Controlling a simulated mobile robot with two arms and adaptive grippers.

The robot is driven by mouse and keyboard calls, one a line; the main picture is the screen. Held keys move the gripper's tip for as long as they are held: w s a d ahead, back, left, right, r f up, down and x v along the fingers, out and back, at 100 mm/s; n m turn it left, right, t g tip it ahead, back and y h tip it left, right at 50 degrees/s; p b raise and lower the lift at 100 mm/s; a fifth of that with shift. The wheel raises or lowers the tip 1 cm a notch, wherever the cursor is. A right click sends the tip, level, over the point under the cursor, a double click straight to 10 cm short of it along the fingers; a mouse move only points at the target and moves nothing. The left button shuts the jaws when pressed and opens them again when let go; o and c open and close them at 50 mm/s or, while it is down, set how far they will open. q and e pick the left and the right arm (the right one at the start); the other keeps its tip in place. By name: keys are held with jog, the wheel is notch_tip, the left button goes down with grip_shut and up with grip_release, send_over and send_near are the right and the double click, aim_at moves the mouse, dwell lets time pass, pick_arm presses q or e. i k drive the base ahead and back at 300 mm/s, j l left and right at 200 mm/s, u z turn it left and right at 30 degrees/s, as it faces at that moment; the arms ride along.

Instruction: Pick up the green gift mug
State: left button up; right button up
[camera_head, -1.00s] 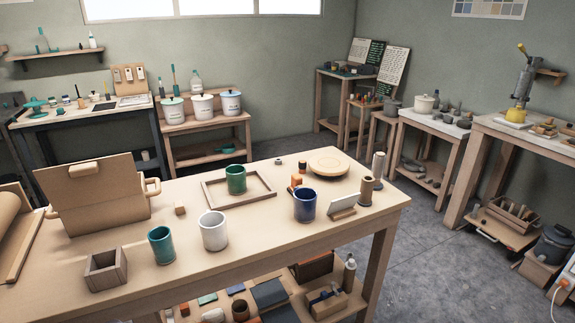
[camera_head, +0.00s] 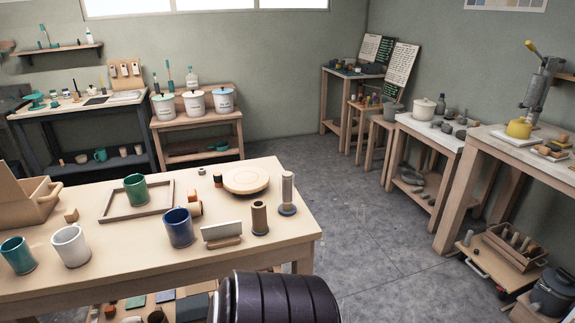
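The green mug (camera_head: 136,190) stands upright inside a shallow wooden frame tray (camera_head: 154,206) on the near worktable (camera_head: 262,238). A teal mug (camera_head: 18,255) stands at the table's left, next to a white mug (camera_head: 71,246). A dark blue mug (camera_head: 179,228) stands to the right of the tray and nearer to me. Neither of my grippers is in view, so I cannot see whether they are open or shut. A dark ribbed part of my own arm shows at the bottom centre.
A round wooden board (camera_head: 246,181), a card in a holder (camera_head: 222,233) and two upright spools (camera_head: 260,217) stand near the table's right end. A cardboard box (camera_head: 28,197) is at the left. Open grey floor (camera_head: 370,235) lies right of the table.

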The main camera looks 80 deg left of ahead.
aim_at(135, 186)
jog(key=u, duration=2.05)
jog(key=l, duration=0.1)
